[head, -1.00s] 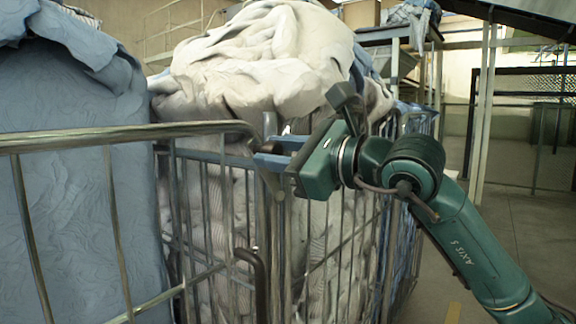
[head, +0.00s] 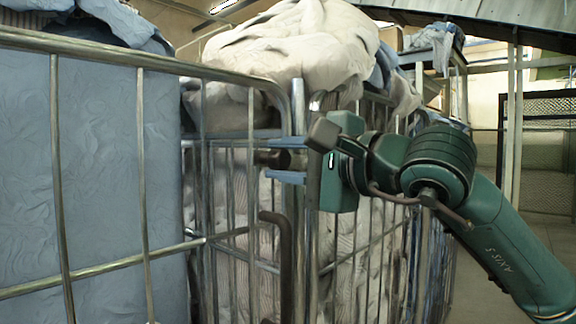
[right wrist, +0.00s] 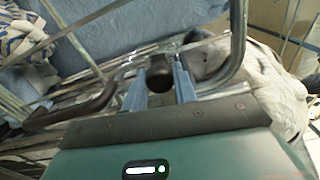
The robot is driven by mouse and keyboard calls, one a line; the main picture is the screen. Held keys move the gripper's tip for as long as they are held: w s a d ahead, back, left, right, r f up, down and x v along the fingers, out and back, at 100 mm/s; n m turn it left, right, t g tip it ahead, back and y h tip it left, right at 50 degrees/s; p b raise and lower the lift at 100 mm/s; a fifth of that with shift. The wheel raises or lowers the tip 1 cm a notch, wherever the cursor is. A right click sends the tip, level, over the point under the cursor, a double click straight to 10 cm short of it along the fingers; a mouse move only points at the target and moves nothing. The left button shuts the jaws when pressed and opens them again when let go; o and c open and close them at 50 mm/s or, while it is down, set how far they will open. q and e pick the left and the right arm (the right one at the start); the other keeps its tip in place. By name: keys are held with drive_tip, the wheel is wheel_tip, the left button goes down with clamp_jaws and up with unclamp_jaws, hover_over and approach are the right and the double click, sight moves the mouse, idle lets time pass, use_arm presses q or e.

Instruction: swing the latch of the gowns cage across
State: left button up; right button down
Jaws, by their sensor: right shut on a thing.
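My right gripper (head: 277,158) is at the corner post of the near wire cage, its blue fingers shut around a dark rounded grip. This grip, seemingly the latch handle (right wrist: 159,75), sits between the two fingers in the right wrist view. Its far end and pivot are hidden. The near cage (head: 140,70) has a metal tube frame and is packed with blue cloth (head: 100,150). No label shows which cage is the gowns cage. My left gripper is not in view.
A brown hooked bar (head: 284,245) hangs on the post below my gripper. A second cage with heaped cream cloth (head: 300,40) stands just behind, close to my right arm. A shelf frame (head: 515,110) stands at the right. Some floor is clear at the lower right.

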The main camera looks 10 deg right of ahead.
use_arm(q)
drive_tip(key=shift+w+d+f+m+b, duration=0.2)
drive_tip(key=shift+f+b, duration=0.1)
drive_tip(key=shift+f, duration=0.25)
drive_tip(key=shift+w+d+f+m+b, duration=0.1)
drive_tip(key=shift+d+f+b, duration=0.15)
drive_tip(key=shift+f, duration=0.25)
use_arm(e)
drive_tip(key=shift+f+n, duration=0.7)
drive_tip(key=shift+n, duration=0.1)
drive_tip(key=c, duration=1.1)
unclamp_jaws()
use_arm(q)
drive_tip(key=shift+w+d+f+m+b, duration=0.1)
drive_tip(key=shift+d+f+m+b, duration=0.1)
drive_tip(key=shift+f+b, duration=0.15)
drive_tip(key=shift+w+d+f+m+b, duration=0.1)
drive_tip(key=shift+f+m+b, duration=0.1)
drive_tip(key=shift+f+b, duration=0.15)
use_arm(e)
drive_tip(key=shift+v, duration=6.65)
